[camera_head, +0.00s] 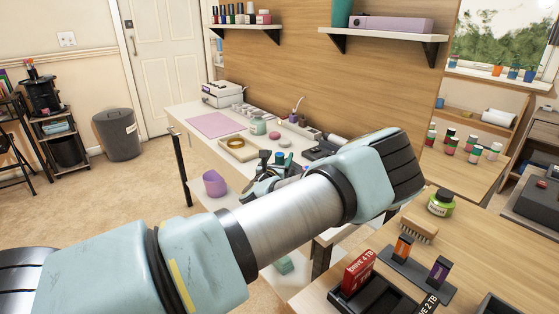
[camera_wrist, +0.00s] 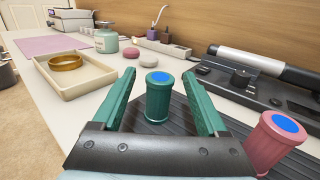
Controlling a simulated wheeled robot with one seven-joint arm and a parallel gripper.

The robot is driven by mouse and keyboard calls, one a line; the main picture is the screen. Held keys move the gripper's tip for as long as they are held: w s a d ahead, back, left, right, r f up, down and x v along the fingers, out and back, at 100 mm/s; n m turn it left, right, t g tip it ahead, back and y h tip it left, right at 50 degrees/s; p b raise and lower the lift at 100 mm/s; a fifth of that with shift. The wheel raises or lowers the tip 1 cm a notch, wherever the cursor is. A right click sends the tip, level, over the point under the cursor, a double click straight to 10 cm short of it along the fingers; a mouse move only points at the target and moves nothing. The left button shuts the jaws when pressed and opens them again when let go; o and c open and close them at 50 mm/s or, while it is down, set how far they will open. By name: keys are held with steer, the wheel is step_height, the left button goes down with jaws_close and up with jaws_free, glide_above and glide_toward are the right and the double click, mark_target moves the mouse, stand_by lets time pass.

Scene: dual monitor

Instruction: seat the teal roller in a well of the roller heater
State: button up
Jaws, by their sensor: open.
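The teal roller (camera_wrist: 157,103) stands upright with a blue top, on a black ribbed mat (camera_wrist: 240,134) in the wrist view. My gripper (camera_wrist: 159,76) is open, with one finger on each side of the roller. Gaps show between the roller and both fingers. In the head view my gripper is small and partly hidden behind my arm. A black unit (camera_wrist: 235,92) with a silver-and-black cylinder along its back lies beyond the roller. It may be the roller heater, but I cannot make out its wells.
A pink roller (camera_wrist: 279,143) stands right of my gripper. A tan tray (camera_wrist: 75,78) holding a gold ring lies to the left. A purple cup (camera_head: 214,184) sits below the tabletop.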

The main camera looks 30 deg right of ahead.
steer(key=shift+w+d, duration=0.35)
steer(key=shift+w, duration=0.05)
jaws_close()
stand_by(0.4)
